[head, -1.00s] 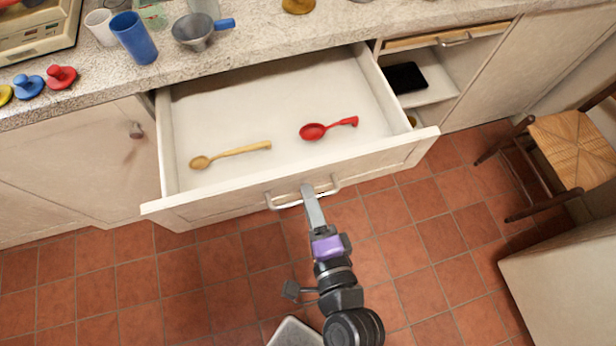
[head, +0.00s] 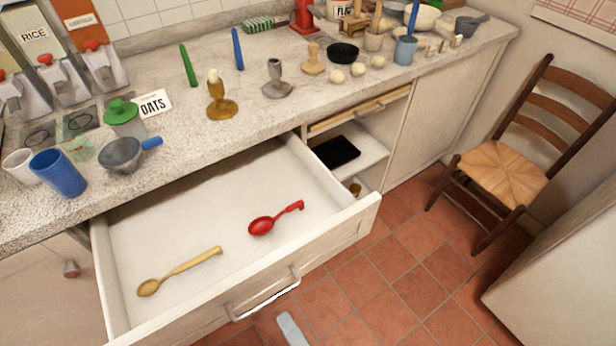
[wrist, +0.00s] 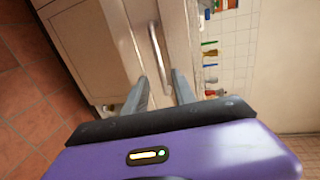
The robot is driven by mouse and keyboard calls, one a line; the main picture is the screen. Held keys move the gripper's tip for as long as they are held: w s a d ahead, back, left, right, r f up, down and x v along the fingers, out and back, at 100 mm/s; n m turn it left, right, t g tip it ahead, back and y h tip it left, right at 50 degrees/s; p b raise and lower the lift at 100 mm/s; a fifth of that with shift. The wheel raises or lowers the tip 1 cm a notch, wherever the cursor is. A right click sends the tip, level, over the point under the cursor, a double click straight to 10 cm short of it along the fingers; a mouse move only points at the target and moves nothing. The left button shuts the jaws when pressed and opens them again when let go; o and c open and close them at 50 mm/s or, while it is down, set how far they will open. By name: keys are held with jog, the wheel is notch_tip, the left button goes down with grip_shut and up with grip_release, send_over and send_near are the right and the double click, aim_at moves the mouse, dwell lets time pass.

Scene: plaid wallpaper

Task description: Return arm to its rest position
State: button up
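My gripper (head: 291,329) shows only as a grey finger at the bottom edge of the head view, just below and apart from the drawer handle (head: 266,301). In the wrist view my gripper (wrist: 158,78) has its two fingers spread with nothing between them, and the handle (wrist: 157,50) shows ahead of them. The drawer (head: 180,215) is pulled open. A tan spoon (head: 190,268) and a red spoon (head: 272,220) lie inside it. Most of my arm is hidden in the head view.
The counter (head: 185,125) holds a blue cup (head: 58,174), a grey strainer (head: 122,155), an amber holder (head: 221,104) and several other items. A wooden chair (head: 505,175) stands right. An open compartment holds a black item (head: 337,151). Tiled floor (head: 400,265) lies clear between drawer and chair.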

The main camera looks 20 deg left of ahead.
jog(key=d+r+n+t+h, duration=0.3)
jog(key=d+n, duration=0.1)
jog(key=d, duration=0.3)
jog(key=d+r+n+t+h, duration=0.2)
jog(key=d+r+n, duration=0.1)
jog(key=d, duration=0.5)
jog(key=s+d+r+n+h+p, duration=0.1)
jog(key=s+d+r+h, duration=0.1)
jog(key=s+d+h, duration=0.4)
jog(key=s+d, duration=0.5)
jog(key=d, duration=0.1)
jog(key=shift+r+h, duration=0.25)
jog(key=shift+h, duration=0.15)
